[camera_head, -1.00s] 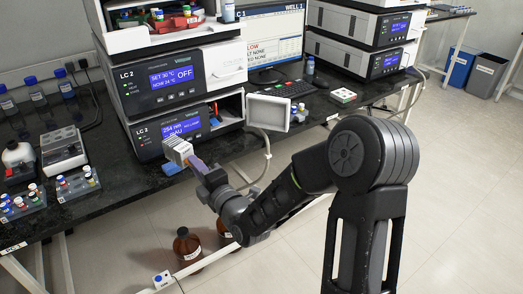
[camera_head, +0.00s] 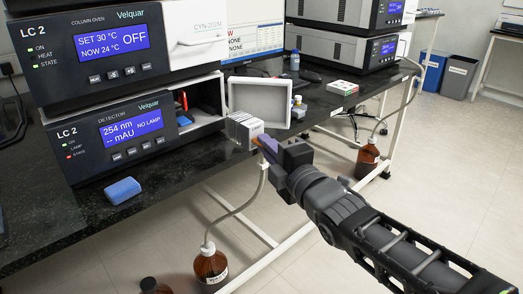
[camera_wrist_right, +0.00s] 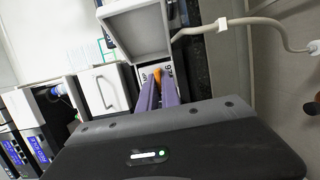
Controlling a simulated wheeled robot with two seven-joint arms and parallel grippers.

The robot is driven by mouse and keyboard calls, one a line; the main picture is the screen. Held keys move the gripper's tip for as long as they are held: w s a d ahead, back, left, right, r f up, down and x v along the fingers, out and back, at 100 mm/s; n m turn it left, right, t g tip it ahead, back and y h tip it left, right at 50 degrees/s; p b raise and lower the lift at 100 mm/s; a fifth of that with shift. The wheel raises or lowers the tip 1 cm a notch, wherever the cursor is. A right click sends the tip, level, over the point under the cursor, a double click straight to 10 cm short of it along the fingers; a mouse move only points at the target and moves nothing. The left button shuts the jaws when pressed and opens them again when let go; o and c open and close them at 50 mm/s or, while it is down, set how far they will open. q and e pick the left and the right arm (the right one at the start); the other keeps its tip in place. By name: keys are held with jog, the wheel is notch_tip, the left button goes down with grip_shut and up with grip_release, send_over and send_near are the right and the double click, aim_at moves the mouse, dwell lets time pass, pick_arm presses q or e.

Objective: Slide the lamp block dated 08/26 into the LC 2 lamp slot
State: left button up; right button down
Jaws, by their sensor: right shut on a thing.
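My right gripper (camera_head: 264,143) is shut on a white, ribbed lamp block (camera_head: 240,129), with purple fingers on its right end. I cannot read a date on it. The block is in front of the open bay (camera_head: 204,106) of the LC 2 detector (camera_head: 118,136), whose screen reads NO LAMP. It appears to be outside the bay, near the lower left of the open door (camera_head: 262,101). In the right wrist view the purple fingers (camera_wrist_right: 160,90) hide most of the block (camera_wrist_right: 150,72). The slot itself is not clearly visible. My left gripper is not in view.
The column oven (camera_head: 105,48) sits above the detector. A blue sponge-like block (camera_head: 122,190) lies on the dark bench in front. A small bottle (camera_head: 297,108) stands behind the door. A hose runs down to a brown bottle (camera_head: 211,266) below the bench edge.

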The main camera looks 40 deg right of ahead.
aim_at(253, 138)
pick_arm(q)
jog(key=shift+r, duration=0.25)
pick_arm(e)
jog(key=shift+w+r, duration=0.15)
jog(key=shift+w, duration=0.05)
